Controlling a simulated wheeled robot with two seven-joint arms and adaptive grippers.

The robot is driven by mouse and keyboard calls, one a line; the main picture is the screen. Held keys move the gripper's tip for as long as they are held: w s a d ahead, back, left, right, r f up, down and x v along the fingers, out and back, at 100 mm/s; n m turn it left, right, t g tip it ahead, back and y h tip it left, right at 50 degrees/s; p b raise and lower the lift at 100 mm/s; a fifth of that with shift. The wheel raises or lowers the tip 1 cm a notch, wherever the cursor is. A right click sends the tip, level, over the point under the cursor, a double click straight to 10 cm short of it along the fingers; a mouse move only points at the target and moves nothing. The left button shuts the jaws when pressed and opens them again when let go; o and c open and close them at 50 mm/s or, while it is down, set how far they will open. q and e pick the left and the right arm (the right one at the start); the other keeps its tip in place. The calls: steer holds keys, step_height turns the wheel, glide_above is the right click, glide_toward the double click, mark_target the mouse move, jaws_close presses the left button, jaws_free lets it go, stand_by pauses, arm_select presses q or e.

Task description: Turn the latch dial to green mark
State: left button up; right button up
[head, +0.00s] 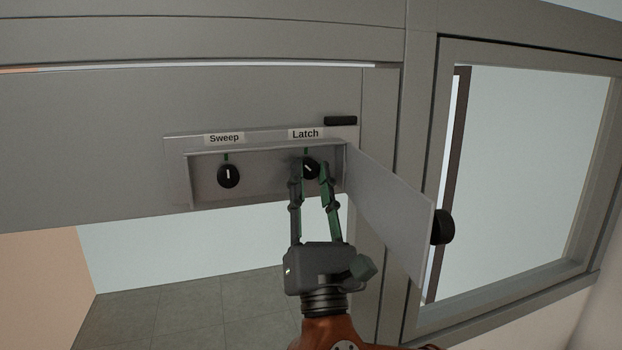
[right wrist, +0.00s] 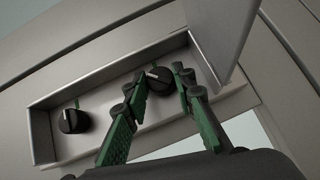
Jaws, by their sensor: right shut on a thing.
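The latch dial (head: 311,169) is a round black knob with a white pointer line, under the "Latch" label (head: 305,133) in a recessed grey panel. Its pointer leans with its top to the left of upright in the head view. A green mark (head: 307,151) shows just above the dial. My right gripper (head: 310,171) has its green-and-dark fingers on either side of the dial and is shut on it. The right wrist view also shows the dial (right wrist: 160,82) between the fingertips. My left gripper is not in view.
The sweep dial (head: 228,175) sits to the left in the same recess, its pointer about upright under a green mark. An open grey cover (head: 392,210) with a black knob (head: 443,227) sticks out at the right. A framed window (head: 530,160) lies farther right.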

jaws_close()
steer(key=shift+a+f+m+h+b, duration=0.1)
steer(key=shift+m+h+b, duration=0.5)
steer(key=shift+m+h, duration=0.35)
steer(key=shift+a+f+m+h+b, duration=0.1)
steer(key=shift+m+h+b, duration=0.45)
steer(key=shift+m+h, duration=0.4)
steer(key=m+h+b, duration=0.1)
steer(key=m+h, duration=0.1)
steer(key=m+g+h+b, duration=0.1)
steer(key=m, duration=0.1)
steer(key=shift+a+r+m+g+h, duration=0.1)
steer(key=shift+m+g+h, duration=0.2)
steer(key=shift+m+h, duration=0.1)
steer(key=m+g+h, duration=0.1)
steer(key=m, duration=0.1)
steer(key=m+h+b, duration=0.1)
steer(key=shift+s+a+r+m+g, duration=0.1)
steer(key=shift+r+m+g, duration=0.05)
steer(key=shift+m+g, duration=0.25)
steer(key=shift+r+m+g+h, duration=0.1)
steer(key=shift+m+g+h, duration=0.85)
steer(key=shift+m, duration=0.45)
steer(key=o, duration=0.7)
jaws_free()
